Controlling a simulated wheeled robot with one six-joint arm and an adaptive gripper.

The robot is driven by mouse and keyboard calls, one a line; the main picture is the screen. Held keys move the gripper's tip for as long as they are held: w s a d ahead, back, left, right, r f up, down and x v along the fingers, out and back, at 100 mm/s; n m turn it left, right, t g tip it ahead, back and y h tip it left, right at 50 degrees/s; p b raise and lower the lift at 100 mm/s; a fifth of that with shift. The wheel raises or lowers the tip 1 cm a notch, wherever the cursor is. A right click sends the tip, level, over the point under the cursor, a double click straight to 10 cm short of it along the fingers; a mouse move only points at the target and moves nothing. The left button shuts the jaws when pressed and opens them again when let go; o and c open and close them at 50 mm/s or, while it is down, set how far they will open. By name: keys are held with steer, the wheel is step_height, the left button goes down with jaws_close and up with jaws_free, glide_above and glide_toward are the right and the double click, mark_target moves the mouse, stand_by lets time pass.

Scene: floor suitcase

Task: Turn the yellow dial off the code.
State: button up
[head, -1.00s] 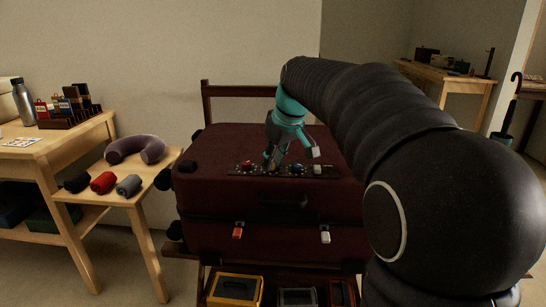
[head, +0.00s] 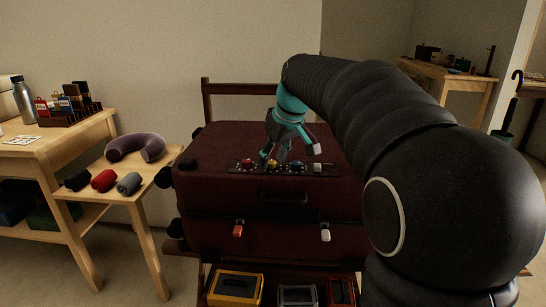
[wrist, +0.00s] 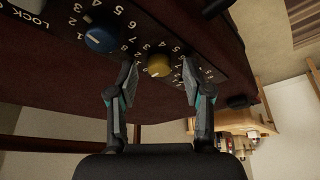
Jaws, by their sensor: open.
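The yellow dial (wrist: 158,66) sits on the dark code panel of the maroon suitcase (head: 225,143). My gripper (wrist: 160,80) is open, with one finger on each side of the yellow dial in the wrist view and visible gaps between. In the head view my gripper (head: 290,154) is over the panel, and the yellow dial (head: 273,163) shows beside its left finger. The blue dial (wrist: 101,38) is next to the yellow one, left of my left finger in the wrist view. Numbers ring the dials; I cannot read the yellow pointer's setting.
Two latches, orange (head: 238,231) and white (head: 325,236), are on the suitcase front. A side table with a neck pillow (head: 135,147) and rolled items stands left.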

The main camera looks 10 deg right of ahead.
steer(key=v, duration=1.2)
steer(key=shift+s, duration=0.1)
steer(key=s+a+f+m+t+h, duration=0.1)
steer(key=s+f+m, duration=0.4)
steer(key=s+f, duration=1.7)
steer(key=s+a+h, duration=0.1)
steer(key=s, duration=0.2)
steer(key=shift+s+a+f+t, duration=0.2)
steer(key=shift+f+t, duration=0.1)
